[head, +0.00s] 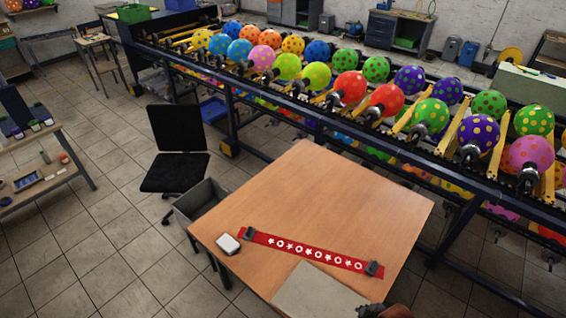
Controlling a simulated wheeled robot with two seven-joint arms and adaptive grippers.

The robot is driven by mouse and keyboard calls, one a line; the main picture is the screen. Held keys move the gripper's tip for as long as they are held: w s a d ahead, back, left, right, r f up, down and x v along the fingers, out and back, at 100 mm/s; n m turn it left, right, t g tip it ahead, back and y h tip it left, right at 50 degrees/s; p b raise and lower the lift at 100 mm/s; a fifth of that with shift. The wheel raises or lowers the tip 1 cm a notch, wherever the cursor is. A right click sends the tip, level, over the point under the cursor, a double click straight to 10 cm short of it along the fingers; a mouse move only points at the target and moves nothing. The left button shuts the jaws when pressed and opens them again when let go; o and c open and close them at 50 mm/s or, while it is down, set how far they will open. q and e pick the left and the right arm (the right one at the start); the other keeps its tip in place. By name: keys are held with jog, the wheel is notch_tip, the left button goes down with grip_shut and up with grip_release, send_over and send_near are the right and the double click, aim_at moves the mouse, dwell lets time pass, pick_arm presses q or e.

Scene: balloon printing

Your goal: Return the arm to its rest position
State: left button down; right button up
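My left gripper is not in view, and no arm shows over the table. A dark, cut-off shape (388,311) shows at the bottom edge, by the table's near right side. It may be part of my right gripper, but its fingers cannot be made out. On the wooden table (320,185) lies a red strip (290,251) with white star and ring shapes and a dark clamp-like block at each end. A small white block (228,244) lies left of the strip. A grey flat panel (318,292) lies in front of it.
A balloon line (330,108) with many dotted balloons runs behind the table. A black chair (177,150) and a grey bin (202,198) stand at the table's left. A workbench (45,185) stands at the far left. The back half of the tabletop is clear.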

jog(key=s+d+r+m+h, duration=0.3)
jog(key=s+d+m, duration=0.7)
jog(key=s+m, duration=0.15)
notch_tip(320, 180, down, 34)
jog(key=a+g+b, duration=0.1)
jog(key=b, duration=0.4)
pick_arm(q)
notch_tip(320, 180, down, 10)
jog(key=b, duration=0.4)
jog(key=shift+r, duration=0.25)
pick_arm(e)
jog(key=s+f+n+g, duration=0.1)
jog(key=s+f, duration=1.9)
jog(key=f, duration=0.3)
jog(key=shift+s+a+g+y, duration=0.15)
jog(key=shift+s+g+y, duration=0.15)
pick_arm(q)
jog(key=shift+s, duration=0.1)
